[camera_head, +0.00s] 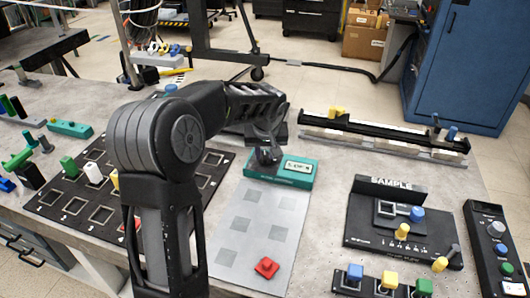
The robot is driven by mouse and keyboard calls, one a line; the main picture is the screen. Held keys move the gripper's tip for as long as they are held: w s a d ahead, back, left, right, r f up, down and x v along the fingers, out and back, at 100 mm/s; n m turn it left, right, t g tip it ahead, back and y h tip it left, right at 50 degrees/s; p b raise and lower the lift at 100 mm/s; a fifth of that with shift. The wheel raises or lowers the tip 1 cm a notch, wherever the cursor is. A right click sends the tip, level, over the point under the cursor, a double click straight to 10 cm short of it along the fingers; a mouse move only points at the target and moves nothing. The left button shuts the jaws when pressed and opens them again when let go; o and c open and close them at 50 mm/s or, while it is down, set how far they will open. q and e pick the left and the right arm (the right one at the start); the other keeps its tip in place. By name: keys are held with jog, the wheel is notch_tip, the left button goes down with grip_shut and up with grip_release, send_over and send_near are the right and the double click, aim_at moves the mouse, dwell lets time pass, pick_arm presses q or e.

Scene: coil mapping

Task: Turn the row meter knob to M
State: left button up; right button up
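The teal meter box (298,175) sits at the top end of the grey mat, with a small light display on its right half. A dark, round shape that may be its knob shows at its left half, largely hidden under my gripper. My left gripper (268,152) points down over that left half, at or just above the dark shape. I cannot tell whether its fingers are apart or touch the knob. The knob's pointer and any M mark are too small or hidden. My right gripper is not in view.
A grey mat (237,225) with darker squares holds a red block (266,267). A black slotted board (60,197) with coloured pegs lies left, partly behind my arm. A long black rail (385,130) is at the back right. A SAMPLE fixture (358,228) and a button box (492,235) stand right.

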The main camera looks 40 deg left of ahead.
pick_arm(q)
jog(key=shift+o, duration=0.7)
jog(key=v, duration=0.8)
jog(key=shift+f, duration=0.1)
